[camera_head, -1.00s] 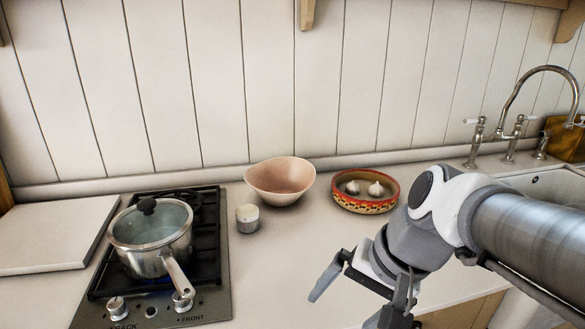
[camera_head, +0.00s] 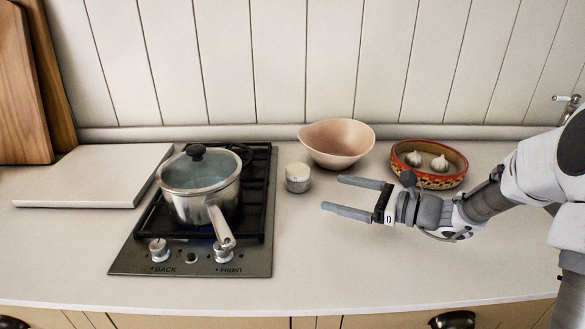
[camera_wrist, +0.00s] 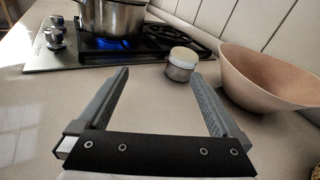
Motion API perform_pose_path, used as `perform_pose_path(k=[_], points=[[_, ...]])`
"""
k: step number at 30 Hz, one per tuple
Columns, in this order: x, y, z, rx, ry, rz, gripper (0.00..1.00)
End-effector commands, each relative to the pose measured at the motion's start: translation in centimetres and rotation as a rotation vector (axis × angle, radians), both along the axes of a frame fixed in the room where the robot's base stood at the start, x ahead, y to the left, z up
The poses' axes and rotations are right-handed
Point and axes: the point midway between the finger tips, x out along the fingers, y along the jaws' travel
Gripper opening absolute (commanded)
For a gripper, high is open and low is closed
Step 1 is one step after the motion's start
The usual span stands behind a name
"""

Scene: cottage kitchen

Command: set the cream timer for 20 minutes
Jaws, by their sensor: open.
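The cream timer (camera_head: 298,177) is a small round thing with a cream top and a metallic lower part. It stands upright on the counter just right of the hob, and it also shows in the wrist view (camera_wrist: 181,64). Any markings on it are too small to read. My gripper (camera_head: 340,195) is open and empty, to the right of the timer and nearer the counter's front, with its fingers pointing left. In the wrist view my gripper (camera_wrist: 160,85) has its two fingers wide apart, with the timer beyond the fingertips, nearer the right finger. Nothing is touching the timer.
A gas hob (camera_head: 125,262) holds a lidded saucepan (camera_head: 190,205), with a blue flame beneath in the wrist view. A pink bowl (camera_head: 337,142) stands behind the timer, and a patterned dish (camera_head: 440,181) with garlic is to the right. The front counter is clear.

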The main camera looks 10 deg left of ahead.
Motion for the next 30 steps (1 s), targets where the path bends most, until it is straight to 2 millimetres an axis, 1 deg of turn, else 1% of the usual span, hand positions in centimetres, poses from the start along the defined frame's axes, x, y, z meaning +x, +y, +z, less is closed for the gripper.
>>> perform_pose_path(k=[1,4,8,11,14,17,24,30], points=[[1.0,-0.4,-0.7,0.045,0.03,-0.032,1.0],[2.5,-1.0,-1.3,0.109,0.07,-0.081,1.0],[3.4,-1.3,-1.6,0.151,0.093,-0.111,1.0],[3.8,-0.8,-1.7,0.158,0.097,-0.116,1.0],[4.2,0.3,-1.7,0.157,0.095,-0.113,1.0],[4.8,2.1,-1.8,0.156,0.097,-0.111,1.0],[6.9,7.0,-1.7,0.155,0.094,-0.111,1.0],[8.6,10.9,-1.8,0.154,0.095,-0.112,1.0]])
